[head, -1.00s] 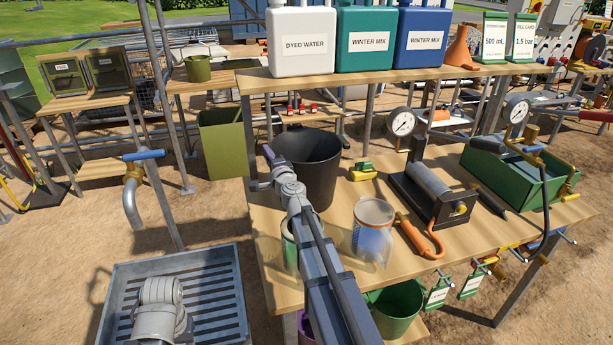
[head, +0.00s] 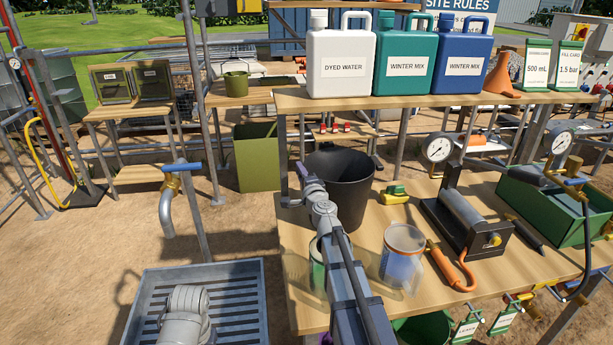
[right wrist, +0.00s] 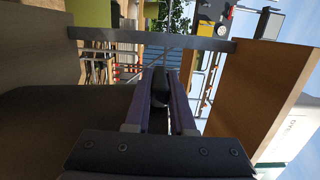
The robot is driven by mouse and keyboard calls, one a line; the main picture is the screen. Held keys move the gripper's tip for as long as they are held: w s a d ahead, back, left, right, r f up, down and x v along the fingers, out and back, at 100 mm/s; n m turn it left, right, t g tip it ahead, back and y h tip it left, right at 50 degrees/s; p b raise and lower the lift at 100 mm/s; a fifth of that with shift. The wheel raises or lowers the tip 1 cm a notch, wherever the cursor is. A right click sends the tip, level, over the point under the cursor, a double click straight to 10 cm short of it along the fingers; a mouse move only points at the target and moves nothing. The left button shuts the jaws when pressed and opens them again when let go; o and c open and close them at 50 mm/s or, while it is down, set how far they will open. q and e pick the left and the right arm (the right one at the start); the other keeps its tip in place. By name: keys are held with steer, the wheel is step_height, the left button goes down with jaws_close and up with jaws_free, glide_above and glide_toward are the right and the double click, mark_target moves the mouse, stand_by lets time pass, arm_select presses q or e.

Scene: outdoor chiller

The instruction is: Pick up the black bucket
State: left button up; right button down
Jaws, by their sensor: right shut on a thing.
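The black bucket (head: 352,190) stands upright on the wooden bench (head: 299,297) in the head view, below the upper shelf. My right gripper (head: 303,172) is at the left side of the bucket's rim and is shut on it. My right arm crosses in front of the bucket's lower left part, so some of its base is hidden. In the right wrist view the gripper's fingers (right wrist: 160,98) close around a dark piece, and a large dark surface of the bucket (right wrist: 60,125) fills the lower left. My left gripper is out of view.
White (head: 339,75), teal and blue jugs stand on the upper shelf (head: 420,97) just behind the bucket. A grated tray (head: 255,320) is at lower left.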

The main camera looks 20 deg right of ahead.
step_height(320, 180, up, 10)
steer(key=p, duration=0.9)
steer(key=shift+f, duration=0.2)
